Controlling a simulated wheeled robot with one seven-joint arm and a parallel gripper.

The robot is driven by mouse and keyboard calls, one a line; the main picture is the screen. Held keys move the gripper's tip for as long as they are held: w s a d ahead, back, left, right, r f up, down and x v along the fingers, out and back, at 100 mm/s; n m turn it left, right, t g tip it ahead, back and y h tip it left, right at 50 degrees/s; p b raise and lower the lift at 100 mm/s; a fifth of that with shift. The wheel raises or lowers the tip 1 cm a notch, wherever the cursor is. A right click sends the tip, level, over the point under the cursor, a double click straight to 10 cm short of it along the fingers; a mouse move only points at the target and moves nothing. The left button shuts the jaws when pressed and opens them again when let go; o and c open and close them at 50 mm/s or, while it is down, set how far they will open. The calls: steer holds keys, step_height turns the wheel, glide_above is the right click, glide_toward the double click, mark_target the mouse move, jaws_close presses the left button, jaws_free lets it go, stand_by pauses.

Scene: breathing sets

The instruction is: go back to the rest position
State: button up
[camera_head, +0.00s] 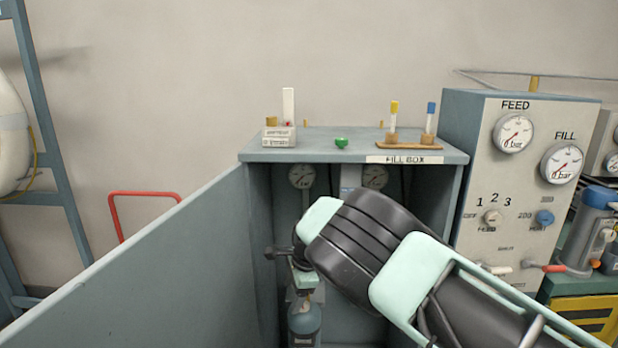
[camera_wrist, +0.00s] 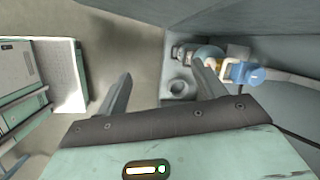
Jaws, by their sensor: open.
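My gripper (camera_wrist: 160,90) is open in the wrist view, its two grey fingers spread apart with nothing between them. Its right finger is close in the picture to a blue and white valve fitting (camera_wrist: 241,73); I cannot tell whether they touch. In the head view my black and mint arm reaches into the open fill box (camera_head: 455,205) and hides much of its inside. A blue-grey cylinder (camera_head: 304,318) stands in the box below the arm, with a dark fitting at its top partly covered by my wrist.
The open door (camera_head: 150,265) stands at the left of the box. On top are a green knob (camera_head: 341,142), a rack (camera_head: 410,146) with two tubes, and a small block (camera_head: 279,137). The gauge panel (camera_head: 520,180) stands close on the right. A red rail (camera_head: 145,194) is behind the door.

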step_height(320, 180, up, 16)
steer(key=w+d+m+t+y, duration=0.25)
steer(key=m+t, duration=0.35)
steer(key=m, duration=1.3)
steer(key=s+d+r+m, duration=0.3)
steer(key=s+m, duration=0.1)
steer(key=m, duration=0.5)
steer(key=s+d+m+g+h, duration=0.1)
steer(key=s+d+m, duration=0.3)
steer(key=s, duration=0.9)
steer(key=s+d+r+m+g+h, duration=0.1)
steer(key=s+d+m+g+h, duration=0.1)
steer(key=s+m, duration=0.8)
steer(key=s+d+m+g+h, duration=0.2)
steer(key=s+d+m+g, duration=0.2)
steer(key=s, duration=1.3)
steer(key=d+m, duration=0.2)
steer(key=m, duration=0.2)
steer(key=shift+d+r, duration=0.3)
steer(key=shift+d, duration=0.1)
